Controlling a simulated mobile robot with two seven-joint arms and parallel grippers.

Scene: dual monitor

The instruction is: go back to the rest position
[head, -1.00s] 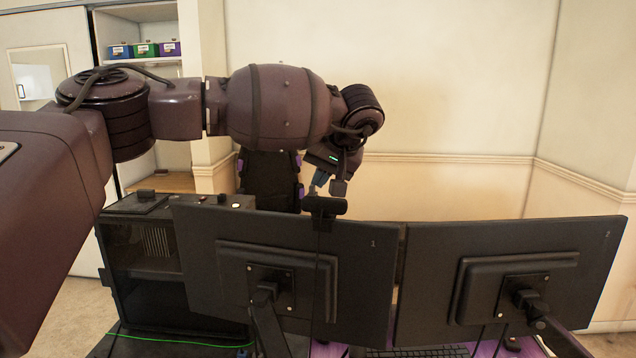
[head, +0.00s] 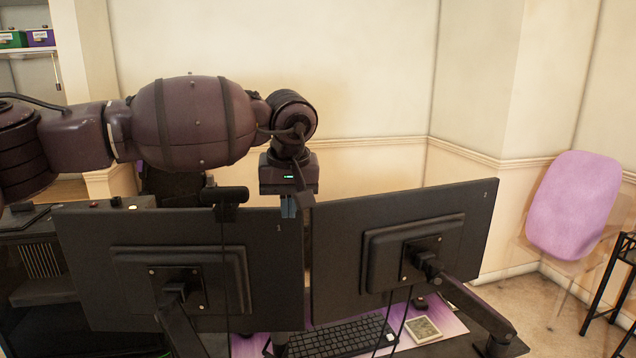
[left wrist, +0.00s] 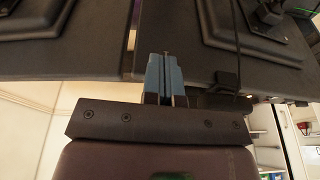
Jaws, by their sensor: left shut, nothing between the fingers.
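My left gripper (head: 290,206) points down from the raised arm, behind the top edges of the two monitors and close to the gap between them. Its blue fingers are shut and empty. They also show in the left wrist view (left wrist: 166,78), near the monitors' dark panels. The left monitor (head: 85,240) and the right monitor (head: 340,220) show their backs in the head view. My right gripper is in neither view.
A webcam (head: 230,195) sits on the left monitor's top edge. A dark computer case (head: 35,265) stands at the left. A keyboard (head: 345,338) lies below the monitors. A pink chair (head: 573,205) stands at the right by the wall.

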